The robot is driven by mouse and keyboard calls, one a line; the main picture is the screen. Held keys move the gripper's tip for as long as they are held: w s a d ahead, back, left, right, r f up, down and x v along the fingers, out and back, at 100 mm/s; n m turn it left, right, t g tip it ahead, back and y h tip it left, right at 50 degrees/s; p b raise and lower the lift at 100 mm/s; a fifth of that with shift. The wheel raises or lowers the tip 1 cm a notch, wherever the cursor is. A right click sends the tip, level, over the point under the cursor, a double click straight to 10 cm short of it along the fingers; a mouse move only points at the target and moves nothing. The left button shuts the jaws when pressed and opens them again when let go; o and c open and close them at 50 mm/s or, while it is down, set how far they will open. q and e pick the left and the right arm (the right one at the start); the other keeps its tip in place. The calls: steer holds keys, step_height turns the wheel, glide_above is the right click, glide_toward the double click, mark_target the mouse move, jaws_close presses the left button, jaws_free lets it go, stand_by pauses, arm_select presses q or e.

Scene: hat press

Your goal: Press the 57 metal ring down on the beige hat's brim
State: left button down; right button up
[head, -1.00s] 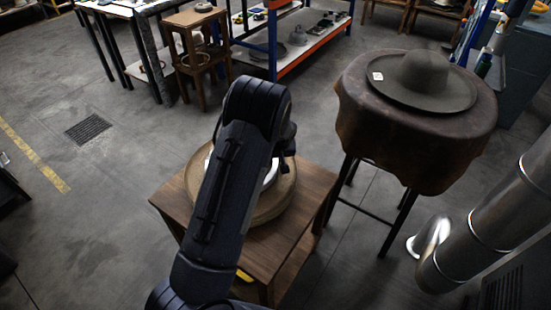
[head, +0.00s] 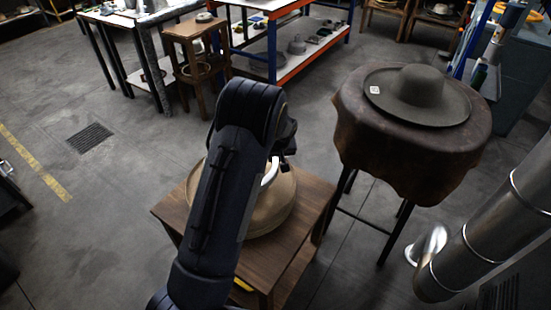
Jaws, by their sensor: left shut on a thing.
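The beige hat (head: 278,212) lies on a small wooden table, its left part hidden behind my left arm. Part of the bright metal ring (head: 270,173) shows just right of my arm, over the hat. My left gripper (head: 281,158) is mostly hidden by its own arm, above the far side of the hat. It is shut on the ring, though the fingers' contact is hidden. I cannot tell whether the ring touches the brim. My right gripper is not in view.
The wooden table (head: 312,205) has bare top at its right. A leather-covered round stand (head: 405,150) holds a grey hat (head: 425,95) at the right. A silver pipe (head: 490,235) stands at the lower right. A blue-orange shelf (head: 290,70) is behind.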

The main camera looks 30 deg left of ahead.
arm_select(q)
steer(key=shift+r+p, duration=1.65)
steer(key=shift+r, duration=1.5)
